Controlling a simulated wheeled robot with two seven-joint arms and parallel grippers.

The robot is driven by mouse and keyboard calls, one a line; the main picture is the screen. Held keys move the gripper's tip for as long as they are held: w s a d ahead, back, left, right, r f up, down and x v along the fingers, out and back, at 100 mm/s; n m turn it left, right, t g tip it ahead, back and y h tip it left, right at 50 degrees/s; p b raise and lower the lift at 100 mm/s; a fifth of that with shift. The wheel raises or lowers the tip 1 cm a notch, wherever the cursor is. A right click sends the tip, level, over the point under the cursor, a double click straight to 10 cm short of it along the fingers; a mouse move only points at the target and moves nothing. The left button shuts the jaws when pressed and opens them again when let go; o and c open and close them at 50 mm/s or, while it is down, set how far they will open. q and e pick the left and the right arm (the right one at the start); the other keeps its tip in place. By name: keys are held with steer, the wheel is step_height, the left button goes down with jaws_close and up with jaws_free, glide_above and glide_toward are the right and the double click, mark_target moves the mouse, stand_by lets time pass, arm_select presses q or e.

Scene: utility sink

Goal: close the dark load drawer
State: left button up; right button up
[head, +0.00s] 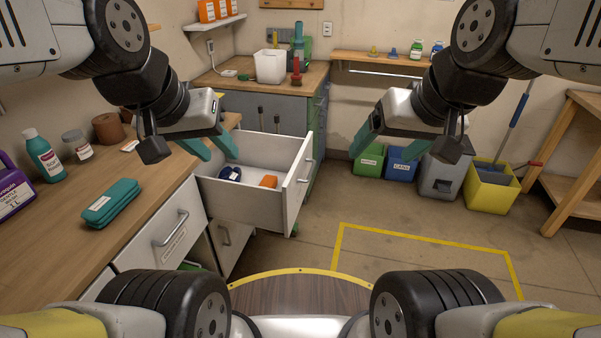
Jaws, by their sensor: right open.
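A pale grey drawer (297,185) stands pulled out from the wooden-topped counter, its handle on the outer front face. Inside it lie a dark blue round item (230,174) and an orange block (268,181). I cannot read a label on this drawer. A closed drawer (158,228) with a handle and a small label sits nearer in the same counter. My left gripper (216,152) is open and empty, above the rear left part of the open drawer. My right gripper (381,152) is open and empty, over the floor to the right of the drawer front, apart from it.
A cabinet with a white bucket (270,66) stands behind. Bins, including a yellow one (490,188), line the back right wall. Yellow-taped floor (420,262) at right is clear.

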steer(key=shift+w, duration=0.25)
steer(key=c, duration=0.3)
steer(key=shift+h, duration=0.3)
steer(key=w+f, duration=0.1)
steer(key=w, duration=0.2)
steer(key=w+f, duration=0.1)
steer(key=w, duration=0.3)
steer(key=w+f, duration=0.1)
steer(key=w, duration=0.2)
steer(key=shift+w+a, duration=0.3)
steer(key=shift+w, duration=0.05)
jaws_close()
steer(key=w+a+f, duration=0.1)
steer(key=w+f, duration=0.6)
steer(key=w, duration=0.3)
steer(key=m+y, duration=0.2)
steer(key=y, duration=0.1)
glide_toward(297, 195)
steer(key=s+d+r, duration=0.4)
steer(key=d+r, duration=0.1)
steer(key=d, duration=0.1)
steer(key=shift+w+a+f, duration=1.05)
steer(key=shift+a+f, duration=0.25)
steer(key=shift+f, duration=0.1)
steer(key=shift+w+a+f, duration=1)
steer(key=shift+a+f, duration=0.3)
steer(key=shift+f, duration=0.15)
steer(key=shift+w+a+f, duration=1.05)
steer(key=shift+a+f, duration=0.25)
steer(key=shift+f, duration=0.1)
